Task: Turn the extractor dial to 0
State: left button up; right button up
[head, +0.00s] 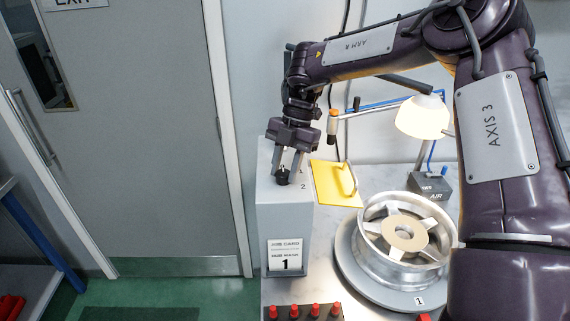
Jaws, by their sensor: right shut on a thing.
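The extractor dial (282,177) is a small black knob on top of a grey box (284,222) at the left end of the bench. My left gripper is not in view.
A yellow pad with a handle (325,184) lies just right of the box. A metal wheel (404,240) sits on a round grey turntable (352,262). A lit lamp (423,117) and a box marked AIR (430,187) stand behind. Several red-topped pegs (304,311) line the front.

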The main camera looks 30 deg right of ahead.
dwell(0.3)
jog(key=o, duration=1)
jog(key=shift+c, duration=0.2)
jog(key=shift+w+d+r, duration=0.1)
jog(key=shift+d+r, duration=0.1)
jog(key=shift+r, duration=0.35)
jog(key=s+p+v, duration=0.1)
jog(key=p+v, duration=0.3)
jog(key=v, duration=0.2)
jog(key=shift+w+r+p, duration=0.3)
jog(key=shift+w+p, duration=0.05)
jog(key=shift+w, duration=0.15)
jog(key=shift+d, duration=0.1)
